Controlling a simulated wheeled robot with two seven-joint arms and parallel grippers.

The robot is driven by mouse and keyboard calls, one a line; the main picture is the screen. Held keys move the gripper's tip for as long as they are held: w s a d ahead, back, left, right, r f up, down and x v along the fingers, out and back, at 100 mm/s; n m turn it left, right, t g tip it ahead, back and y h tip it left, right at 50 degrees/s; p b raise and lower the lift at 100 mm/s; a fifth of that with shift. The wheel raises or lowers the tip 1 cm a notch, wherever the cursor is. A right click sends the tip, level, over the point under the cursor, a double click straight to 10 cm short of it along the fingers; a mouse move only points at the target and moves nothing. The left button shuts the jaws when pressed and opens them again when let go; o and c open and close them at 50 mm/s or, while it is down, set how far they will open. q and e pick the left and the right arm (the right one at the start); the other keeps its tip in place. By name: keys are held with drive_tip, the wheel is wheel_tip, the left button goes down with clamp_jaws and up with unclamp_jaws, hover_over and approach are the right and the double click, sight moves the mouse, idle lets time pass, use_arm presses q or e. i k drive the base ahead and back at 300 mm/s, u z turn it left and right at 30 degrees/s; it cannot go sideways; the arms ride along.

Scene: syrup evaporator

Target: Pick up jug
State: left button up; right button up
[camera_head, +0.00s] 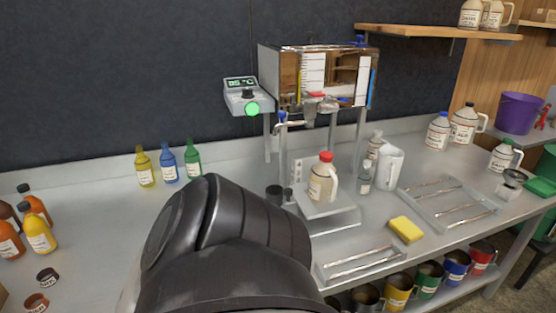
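A jug (316,187) with a red cap, a pale label and a handle on its right stands upright on a grey stand (334,209) below the evaporator's spout (310,118). A white pitcher (389,168) stands to its right. More jugs stand farther right: a blue-capped jug (437,133), a larger jug (464,124) and a green-capped jug (501,156). A black link of my own arm fills the lower middle, left of the red-capped jug. Neither gripper shows, and I cannot tell which arm this is.
The evaporator (286,75) stands on legs at the back. A yellow sponge (406,229), a tray with utensils (435,190) and a front tray (358,261) lie on the bench. Small bottles (167,165) stand at left. Several colored mugs (428,279) stand below the bench front.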

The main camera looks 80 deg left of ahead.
sight(323, 180)
drive_tip(key=k, duration=0.5)
drive_tip(key=u, duration=1.05)
